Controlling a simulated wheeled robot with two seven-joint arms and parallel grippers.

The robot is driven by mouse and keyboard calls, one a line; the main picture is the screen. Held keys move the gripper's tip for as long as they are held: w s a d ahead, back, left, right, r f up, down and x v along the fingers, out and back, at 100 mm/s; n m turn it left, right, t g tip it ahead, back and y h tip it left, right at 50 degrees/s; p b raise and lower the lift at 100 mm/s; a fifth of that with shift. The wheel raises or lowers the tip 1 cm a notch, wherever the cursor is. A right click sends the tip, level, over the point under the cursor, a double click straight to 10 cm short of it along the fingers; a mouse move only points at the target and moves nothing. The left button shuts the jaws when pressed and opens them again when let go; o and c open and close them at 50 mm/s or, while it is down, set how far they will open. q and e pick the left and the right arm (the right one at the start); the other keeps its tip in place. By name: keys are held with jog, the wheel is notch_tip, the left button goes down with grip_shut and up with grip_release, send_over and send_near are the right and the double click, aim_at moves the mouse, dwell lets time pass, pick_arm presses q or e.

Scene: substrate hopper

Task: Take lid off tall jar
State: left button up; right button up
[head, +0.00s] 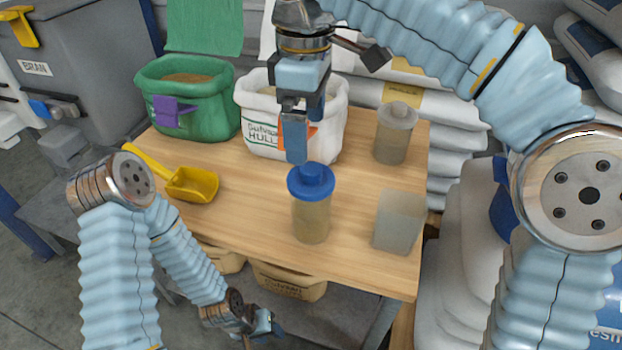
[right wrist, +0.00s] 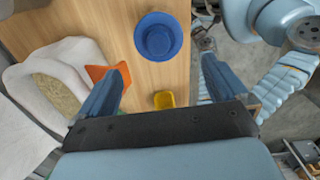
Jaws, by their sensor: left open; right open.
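The tall jar (head: 311,220) stands upright on the wooden table near its front edge, with its blue lid (head: 311,181) on top. In the right wrist view the round blue lid (right wrist: 158,37) is seen from above, beyond the fingertips. My right gripper (head: 296,157) points down just behind and above the lid in the head view. Its two blue fingers (right wrist: 164,62) are spread apart with nothing between them, and no contact with the lid shows. My left gripper (head: 264,326) is open, low in front of the table and away from the jar.
A grey-lidded jar (head: 393,135) and a grey box (head: 400,221) stand on the right side. A white sack (head: 258,120) with an orange clip (right wrist: 110,76) and a green bag (head: 187,120) stand at the back. A yellow scoop (head: 193,186) lies left. The table (head: 250,215) left of the jar is clear.

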aim_at(311, 167)
notch_tip(311, 167, down, 4)
jog(key=shift+r+b, duration=0.1)
jog(key=shift+b, duration=0.3)
jog(key=f, duration=0.1)
jog(key=f+b, duration=0.1)
jog(key=f, duration=0.3)
jog(key=shift+d+f, duration=0.2)
jog(key=shift+d, duration=0.15)
jog(key=shift+c, duration=0.2)
jog(key=c, duration=0.8)
jog(key=shift+o, duration=0.2)
jog(key=shift+r, duration=0.15)
